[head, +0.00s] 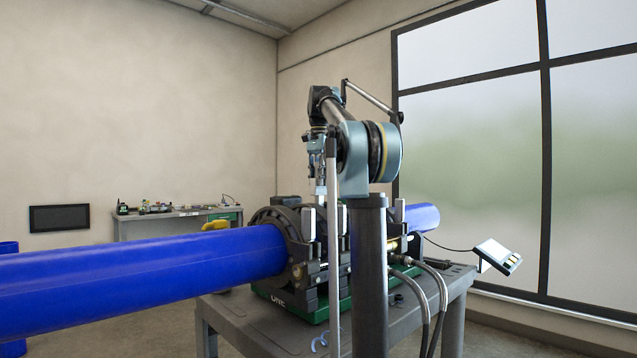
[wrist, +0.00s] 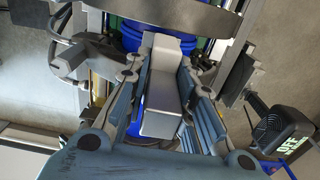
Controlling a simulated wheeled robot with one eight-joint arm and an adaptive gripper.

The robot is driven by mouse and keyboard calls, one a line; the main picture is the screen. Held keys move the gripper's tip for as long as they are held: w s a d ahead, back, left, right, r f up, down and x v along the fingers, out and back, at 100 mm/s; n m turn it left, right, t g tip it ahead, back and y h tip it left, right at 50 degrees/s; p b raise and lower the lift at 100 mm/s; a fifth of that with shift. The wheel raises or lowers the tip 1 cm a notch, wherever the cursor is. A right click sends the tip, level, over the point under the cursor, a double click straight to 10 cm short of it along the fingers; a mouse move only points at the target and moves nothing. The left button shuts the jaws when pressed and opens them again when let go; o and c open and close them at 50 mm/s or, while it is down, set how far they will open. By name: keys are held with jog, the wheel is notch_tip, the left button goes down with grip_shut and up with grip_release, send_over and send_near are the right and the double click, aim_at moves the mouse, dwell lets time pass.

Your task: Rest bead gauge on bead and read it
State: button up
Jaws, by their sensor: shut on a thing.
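My gripper (head: 319,160) hangs pointing down above the fusion machine (head: 283,232) on the cart. In the wrist view, its two fingers (wrist: 160,95) are shut on a light grey, block-shaped bead gauge (wrist: 163,88). The gauge's lower part also shows below the fingers in the head view (head: 321,183). A long blue pipe (head: 150,263) enters the clamps from the left, and blue pipe (head: 421,217) comes out on the right. Rounded blue ridges (wrist: 130,36), apparently the bead, lie near the gauge's far end. Whether they touch cannot be told. The clamps hide the bead in the head view.
The grey cart (head: 250,318) carries the machine, with black hoses and a blue shaving (head: 319,342) at its front. A tilted display (head: 497,256) stands at right. A workbench (head: 175,225) with tools is at the back wall. Metal clamp parts crowd both sides of the gripper.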

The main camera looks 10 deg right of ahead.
jog(key=shift+f, duration=0.7)
dwell(2.6)
jog(key=shift+r, duration=0.1)
dwell(0.7)
jog(key=shift+r, duration=3.45)
